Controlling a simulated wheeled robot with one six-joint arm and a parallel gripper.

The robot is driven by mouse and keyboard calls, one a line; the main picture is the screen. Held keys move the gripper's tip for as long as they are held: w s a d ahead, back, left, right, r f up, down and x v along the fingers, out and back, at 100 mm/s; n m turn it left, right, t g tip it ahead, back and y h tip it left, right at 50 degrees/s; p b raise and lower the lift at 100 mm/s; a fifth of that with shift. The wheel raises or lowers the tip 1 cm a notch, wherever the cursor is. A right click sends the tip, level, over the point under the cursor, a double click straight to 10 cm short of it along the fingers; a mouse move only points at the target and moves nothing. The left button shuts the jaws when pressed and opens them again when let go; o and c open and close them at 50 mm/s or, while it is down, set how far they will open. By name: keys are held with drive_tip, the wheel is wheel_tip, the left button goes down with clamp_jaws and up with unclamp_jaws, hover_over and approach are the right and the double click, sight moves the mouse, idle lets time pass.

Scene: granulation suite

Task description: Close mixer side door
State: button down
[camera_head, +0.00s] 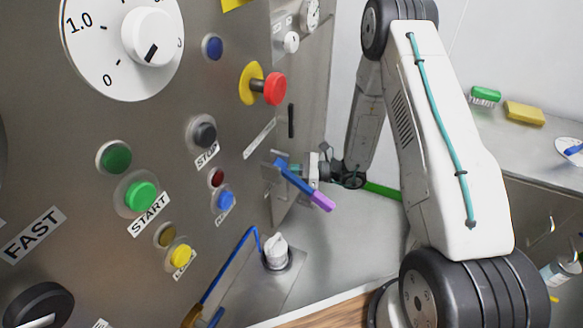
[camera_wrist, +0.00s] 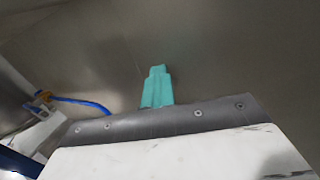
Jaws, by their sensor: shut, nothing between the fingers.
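The mixer's steel front with its controls (camera_head: 60,150) fills the left of the head view. A narrower steel side face (camera_head: 312,75) turns back at its right edge, with a black handle-like strip (camera_head: 291,121) near the corner. I cannot tell for certain which panel is the side door or how far it stands open. My gripper (camera_head: 292,168) is beside this edge, pointing left, its tips partly hidden by a blue and purple lever (camera_head: 305,187). In the wrist view its teal fingers (camera_wrist: 157,88) are together and empty, before a plain steel surface (camera_wrist: 210,45). Contact is unclear.
A red emergency button (camera_head: 274,88) and a green start button (camera_head: 141,196) stick out from the panel. A white-capped fitting (camera_head: 276,251) with a blue tube (camera_head: 228,265) is below. A counter at right holds a green brush (camera_head: 485,95) and a yellow sponge (camera_head: 524,113).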

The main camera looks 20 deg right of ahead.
drive_tip(key=shift+w+a+r, duration=0.2)
drive_tip(key=shift+w+r, duration=0.1)
drive_tip(key=shift+w, duration=0.1)
drive_tip(key=shift+s+d+f, duration=0.15)
drive_tip(key=shift+s+d, duration=0.05)
drive_tip(key=shift+s, duration=0.25)
drive_tip(key=s+d, duration=0.9)
drive_tip(key=d, duration=0.1)
drive_tip(key=shift+s+f, duration=0.2)
drive_tip(key=shift+s, duration=0.2)
drive_tip(key=s+a+r+n+g+h, duration=0.1)
drive_tip(key=s+r+n+g+h, duration=0.2)
drive_tip(key=s+r+n+h, duration=0.5)
drive_tip(key=s+a+r+n+g+h, duration=0.1)
drive_tip(key=s+r+n+g+h, duration=0.2)
drive_tip(key=s+r+n+h, duration=0.5)
drive_tip(key=s+r+n, duration=0.3)
drive_tip(key=s+r, duration=0.1)
drive_tip(key=r, duration=0.4)
drive_tip(key=s+r+n, duration=0.3)
drive_tip(key=r, duration=0.5)
drive_tip(key=shift+s+a+n, duration=0.4)
